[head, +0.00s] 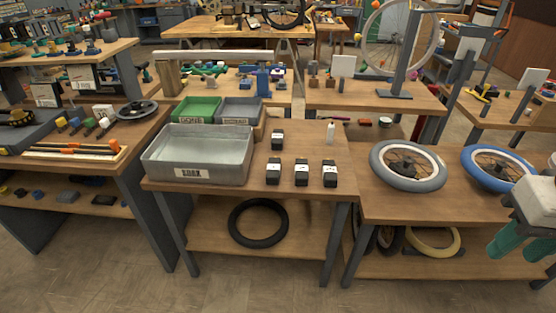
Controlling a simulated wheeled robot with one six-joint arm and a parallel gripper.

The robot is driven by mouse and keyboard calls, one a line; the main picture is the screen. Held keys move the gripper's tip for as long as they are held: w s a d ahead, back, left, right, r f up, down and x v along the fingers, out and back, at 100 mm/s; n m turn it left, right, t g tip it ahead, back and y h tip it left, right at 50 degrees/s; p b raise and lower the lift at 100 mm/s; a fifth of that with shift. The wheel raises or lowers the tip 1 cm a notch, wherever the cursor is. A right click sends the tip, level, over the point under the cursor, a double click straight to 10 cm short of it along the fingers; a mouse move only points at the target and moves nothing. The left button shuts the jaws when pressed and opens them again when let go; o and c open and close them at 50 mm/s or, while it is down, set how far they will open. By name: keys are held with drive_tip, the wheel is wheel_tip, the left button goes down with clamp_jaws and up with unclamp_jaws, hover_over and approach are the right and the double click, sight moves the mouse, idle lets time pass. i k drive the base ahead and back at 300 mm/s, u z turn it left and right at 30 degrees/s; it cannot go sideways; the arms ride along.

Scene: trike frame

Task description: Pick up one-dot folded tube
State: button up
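Several small black folded tubes with pale label bands stand on the middle wooden table. Three form a front row: a left one (273,172), a middle one (301,173) and a right one (329,174). Another folded tube (277,140) stands behind the left one. The label marks are too small to tell which has one dot. My gripper (516,242), white with teal fingers, hangs at the far right edge, partly cut off by the frame. It is well right of the tubes, with its fingers apart and nothing seen between them.
A grey metal bin (198,157) stands left of the tubes, with green (197,110) and grey (240,112) trays behind. A grey-tyred wheel (408,166) and a blue-tyred wheel (499,168) lie on the right table, between tubes and gripper.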

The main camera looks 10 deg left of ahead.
sight(273, 169)
drive_tip(key=u, duration=0.25)
drive_tip(key=i, duration=0.6)
drive_tip(key=u, duration=0.95)
drive_tip(key=i, duration=0.55)
drive_tip(key=u, duration=0.6)
